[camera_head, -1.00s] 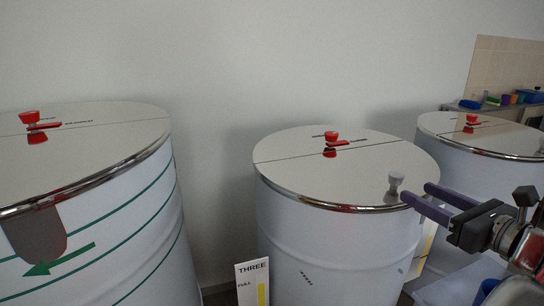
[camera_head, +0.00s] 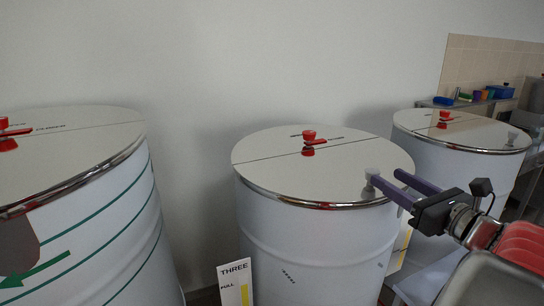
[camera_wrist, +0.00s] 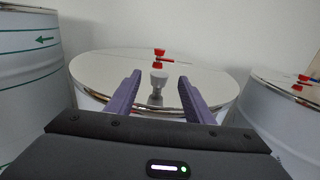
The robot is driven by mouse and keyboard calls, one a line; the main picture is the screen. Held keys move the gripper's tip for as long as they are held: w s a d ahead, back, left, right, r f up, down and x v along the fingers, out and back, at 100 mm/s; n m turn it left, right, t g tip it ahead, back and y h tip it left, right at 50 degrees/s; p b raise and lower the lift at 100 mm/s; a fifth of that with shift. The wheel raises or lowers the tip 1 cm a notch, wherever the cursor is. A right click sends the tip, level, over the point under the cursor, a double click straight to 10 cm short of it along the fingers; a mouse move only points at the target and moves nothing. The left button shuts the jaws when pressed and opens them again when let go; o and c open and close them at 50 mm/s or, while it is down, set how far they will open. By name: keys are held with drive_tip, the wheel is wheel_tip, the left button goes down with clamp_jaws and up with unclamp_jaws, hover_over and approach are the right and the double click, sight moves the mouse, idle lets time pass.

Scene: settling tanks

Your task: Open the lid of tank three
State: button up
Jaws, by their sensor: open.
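Tank three (camera_head: 300,235) is a white drum with a sign (camera_head: 235,283) reading THREE at its lower front. Its flat silvery lid (camera_head: 275,160) lies shut on top, with a seam across the middle. A red knob and lever (camera_head: 310,143) sit near that seam. A grey knob (camera_head: 371,176) stands on the lid's near right edge; it also shows in the wrist view (camera_wrist: 158,82). My gripper (camera_head: 383,180) is open at this edge. In the wrist view its purple fingers (camera_wrist: 160,85) point at the lid, with the grey knob between them in line of sight; contact cannot be told.
A white drum with green stripes and an arrow (camera_head: 105,215) stands on the left. Another white drum (camera_head: 450,165) stands on the right. A shelf with coloured containers (camera_head: 480,95) is at the back right. A plain wall is behind the drums.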

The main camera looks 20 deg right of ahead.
sight(360, 177)
drive_tip(key=w, duration=1.1)
drive_tip(key=shift+a, duration=0.15)
drive_tip(key=shift+c, duration=0.6)
clamp_jaws()
drive_tip(key=shift+d, duration=0.2)
drive_tip(key=shift+a, duration=0.1)
